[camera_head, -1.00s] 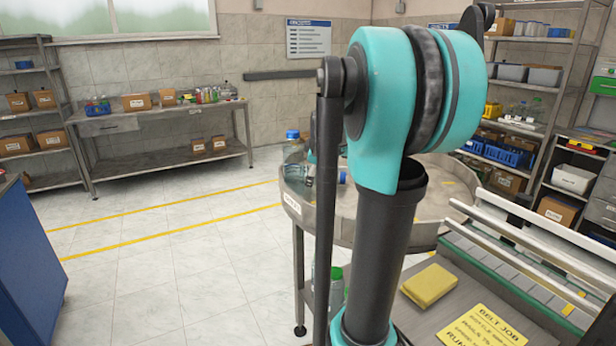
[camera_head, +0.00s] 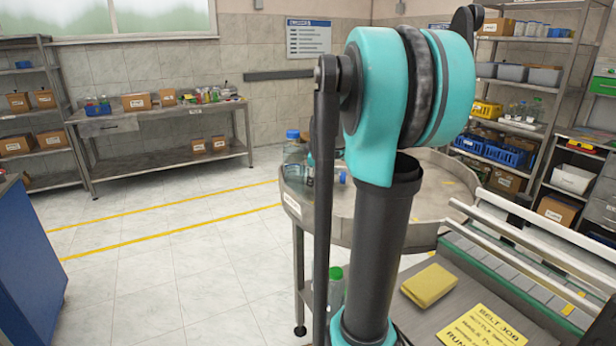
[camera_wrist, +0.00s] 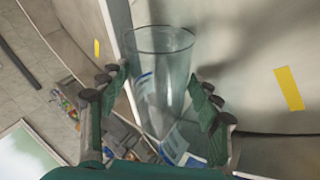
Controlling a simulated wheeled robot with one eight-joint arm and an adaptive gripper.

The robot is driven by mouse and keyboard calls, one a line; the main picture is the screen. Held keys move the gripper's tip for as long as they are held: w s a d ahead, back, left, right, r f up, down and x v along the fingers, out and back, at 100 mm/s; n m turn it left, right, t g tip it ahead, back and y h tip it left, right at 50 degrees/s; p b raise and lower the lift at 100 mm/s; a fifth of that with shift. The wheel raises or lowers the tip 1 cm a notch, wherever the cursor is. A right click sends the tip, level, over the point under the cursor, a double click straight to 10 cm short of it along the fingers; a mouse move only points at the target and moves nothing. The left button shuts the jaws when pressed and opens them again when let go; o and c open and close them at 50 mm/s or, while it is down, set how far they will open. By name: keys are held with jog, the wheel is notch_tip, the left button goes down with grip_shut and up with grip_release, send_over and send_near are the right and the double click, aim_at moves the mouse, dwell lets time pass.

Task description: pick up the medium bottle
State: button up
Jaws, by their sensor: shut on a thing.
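A clear bottle (camera_wrist: 160,75), which I take to be the medium bottle, stands between the green pads of my gripper (camera_wrist: 160,100) in the wrist view. It is see-through, with a round end toward the top and blue-and-white marks on its side. My gripper is shut on it, one finger on each side. In the head view my own arm hides the gripper. There a clear bottle with a blue cap (camera_head: 293,135) is at the left of the round metal table (camera_head: 442,209). A green-capped bottle (camera_head: 336,285) shows lower down, partly behind my arm.
A yellow block (camera_head: 429,285) and a yellow note (camera_head: 482,328) lie on the surface at right, beside the slatted belt (camera_head: 505,275). Loaded shelves stand at the back right and left. A metal bench (camera_head: 165,115) is against the wall. The floor at left is clear.

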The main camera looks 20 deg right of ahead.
jog(key=shift+c, duration=0.8)
jog(key=shift+r, duration=0.1)
